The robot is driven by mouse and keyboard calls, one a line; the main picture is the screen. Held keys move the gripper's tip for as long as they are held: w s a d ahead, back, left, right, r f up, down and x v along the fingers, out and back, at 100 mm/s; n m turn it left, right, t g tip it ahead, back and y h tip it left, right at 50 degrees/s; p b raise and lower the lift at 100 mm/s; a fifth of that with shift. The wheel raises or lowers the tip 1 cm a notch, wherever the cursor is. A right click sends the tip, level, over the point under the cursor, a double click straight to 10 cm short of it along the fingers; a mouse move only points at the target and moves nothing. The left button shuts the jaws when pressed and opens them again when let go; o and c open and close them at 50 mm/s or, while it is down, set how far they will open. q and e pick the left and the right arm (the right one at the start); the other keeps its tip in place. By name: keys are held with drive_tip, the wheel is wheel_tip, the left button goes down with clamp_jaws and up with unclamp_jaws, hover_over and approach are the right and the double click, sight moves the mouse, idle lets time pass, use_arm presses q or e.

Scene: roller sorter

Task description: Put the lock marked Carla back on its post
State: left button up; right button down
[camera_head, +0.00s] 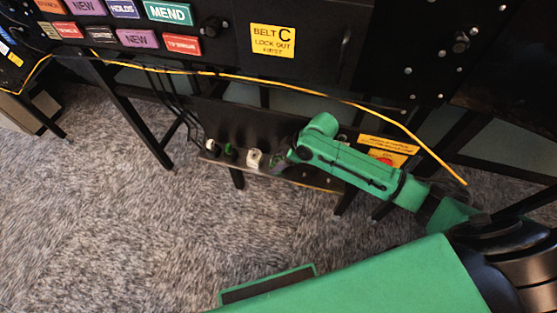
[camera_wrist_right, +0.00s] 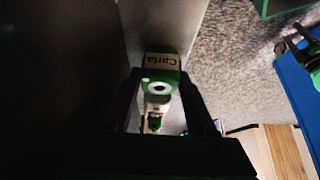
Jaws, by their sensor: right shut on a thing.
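In the right wrist view a green lock with a white label reading "Carla" (camera_wrist_right: 161,64) sits between the two dark fingers of my right gripper (camera_wrist_right: 160,98). The gripper is shut on it. The label reads upside down there. Beyond the lock, a pale piece (camera_wrist_right: 156,104) and a small green piece (camera_wrist_right: 154,124) line up between the fingers. In the head view my right gripper (camera_head: 279,162) is at the low dark panel, just right of a whitish piece (camera_head: 254,158). The held lock cannot be made out there. The post for it cannot be told apart. My left gripper is not in view.
A green piece (camera_head: 230,150) and a white-topped piece (camera_head: 211,146) stand along the panel's ledge, left of the whitish one. A yellow "Belt C lock out first" sign (camera_head: 273,40) is above. A yellow cable (camera_head: 300,85) crosses over the panel. Open carpet (camera_head: 130,220) lies in front.

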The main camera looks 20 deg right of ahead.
idle(0.3)
drive_tip(key=shift+c, duration=1.3)
unclamp_jaws()
drive_tip(key=shift+f, duration=0.1)
drive_tip(key=shift+o, duration=0.7)
drive_tip(key=shift+d, duration=0.1)
